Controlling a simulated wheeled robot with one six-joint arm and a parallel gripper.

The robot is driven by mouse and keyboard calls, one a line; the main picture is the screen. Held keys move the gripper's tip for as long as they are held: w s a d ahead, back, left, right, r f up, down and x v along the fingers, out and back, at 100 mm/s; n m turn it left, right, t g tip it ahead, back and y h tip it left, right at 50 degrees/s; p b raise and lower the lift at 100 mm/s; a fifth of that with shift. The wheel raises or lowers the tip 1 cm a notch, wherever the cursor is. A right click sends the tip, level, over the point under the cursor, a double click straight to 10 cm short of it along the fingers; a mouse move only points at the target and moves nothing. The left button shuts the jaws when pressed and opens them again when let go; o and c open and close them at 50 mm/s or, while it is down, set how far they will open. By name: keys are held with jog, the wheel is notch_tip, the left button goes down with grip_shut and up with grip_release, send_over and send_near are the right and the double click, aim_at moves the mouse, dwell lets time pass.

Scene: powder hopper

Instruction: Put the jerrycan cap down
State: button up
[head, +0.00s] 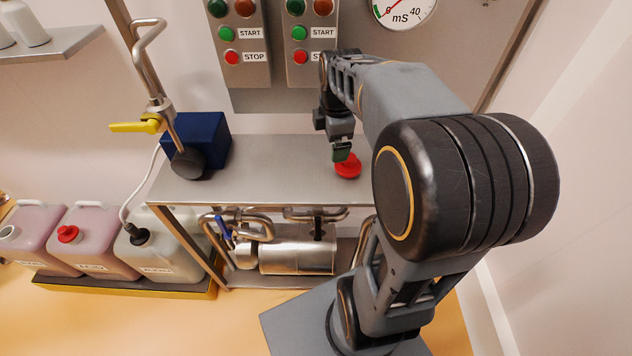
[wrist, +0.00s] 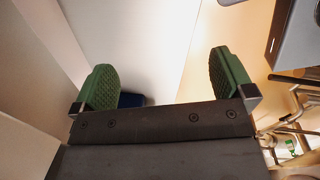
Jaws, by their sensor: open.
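The red jerrycan cap (head: 348,168) sits on the steel bench top (head: 270,170), right of its middle. My gripper (head: 342,153) is directly at the cap in the head view, its green fingertips just above or beside it; I cannot tell whether they touch. In the wrist view my gripper (wrist: 163,85) has its two green pads wide apart, with nothing held between them; the cap does not show there. The left jerrycan (head: 32,228) has an uncapped neck. The middle jerrycan (head: 95,240) wears a red cap, and the right jerrycan (head: 165,245) has a black fitting with a hose.
A dark blue box (head: 205,138) and a yellow-handled valve (head: 137,126) stand at the bench's left end. A control panel with buttons (head: 240,45) and a gauge (head: 403,8) hang behind. Pump piping (head: 297,253) lies below. The bench middle is clear.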

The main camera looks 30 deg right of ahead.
jog(key=s+a+f+m+t, duration=0.2)
jog(key=s+a+m, duration=0.8)
jog(key=m, duration=0.5)
jog(key=shift+a+f, duration=0.15)
jog(key=shift+f, duration=0.15)
jog(key=shift+s+a+y, duration=0.1)
jog(key=shift+a+y, duration=0.05)
jog(key=shift+y, duration=0.15)
